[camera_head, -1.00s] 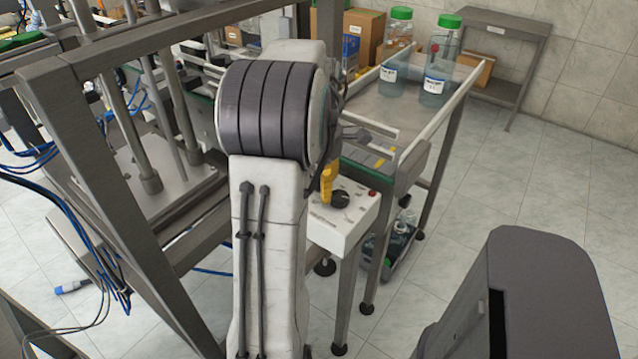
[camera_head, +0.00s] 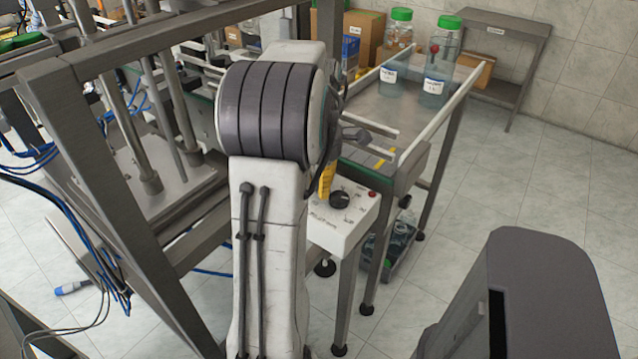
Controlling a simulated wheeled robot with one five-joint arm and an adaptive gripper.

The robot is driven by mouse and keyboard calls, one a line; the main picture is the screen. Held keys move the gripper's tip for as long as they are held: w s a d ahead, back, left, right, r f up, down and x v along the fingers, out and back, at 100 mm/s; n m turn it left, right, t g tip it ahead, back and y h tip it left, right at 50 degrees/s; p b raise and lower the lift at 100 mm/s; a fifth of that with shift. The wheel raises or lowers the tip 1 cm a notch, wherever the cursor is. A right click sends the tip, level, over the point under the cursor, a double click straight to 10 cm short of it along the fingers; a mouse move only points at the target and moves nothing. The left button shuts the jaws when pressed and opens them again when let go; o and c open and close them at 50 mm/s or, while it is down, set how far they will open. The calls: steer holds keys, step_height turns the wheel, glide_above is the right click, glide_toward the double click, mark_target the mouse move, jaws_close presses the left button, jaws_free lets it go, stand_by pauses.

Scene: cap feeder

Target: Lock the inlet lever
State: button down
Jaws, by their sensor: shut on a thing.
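A white control box (camera_head: 343,226) with printed labels stands right of my arm, at the front end of the conveyor table. On its top are a dark round knob (camera_head: 341,200) and a small red button (camera_head: 372,194). An upright yellow part (camera_head: 326,180) stands just left of the knob, partly covered by my arm. It may be the inlet lever, but I cannot tell for sure. My gripper is hidden behind my own arm, so its jaws and what they hold do not show.
A grey metal frame (camera_head: 75,150) with rods and blue cables stands close on the left.

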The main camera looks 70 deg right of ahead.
steer(key=shift+w+a, duration=0.1)
steer(key=m, duration=0.1)
steer(key=w+m, duration=0.1)
steer(key=shift+w+a+m, duration=0.15)
steer(key=shift+a+m, duration=0.25)
steer(key=w+m, duration=0.1)
steer(key=m+p, duration=0.1)
steer(key=shift+w+a+m, duration=0.2)
steer(key=shift+w+m, duration=0.15)
steer(key=shift+m, duration=0.05)
steer(key=shift+w+m+p, duration=0.35)
steer(key=shift+w+m, duration=0.35)
steer(key=shift+m, duration=0.5)
steer(key=shift+w+d+f+m+p, duration=0.1)
steer(key=shift+w+m+p, duration=0.1)
steer(key=shift+w+m, duration=0.4)
steer(key=shift+w+m+p, duration=0.15)
steer(key=shift+w+m, duration=0.1)
steer(key=shift+m, duration=0.65)
steer(key=c, duration=0.9)
jaws_free()
steer(key=shift+d, duration=0.1)
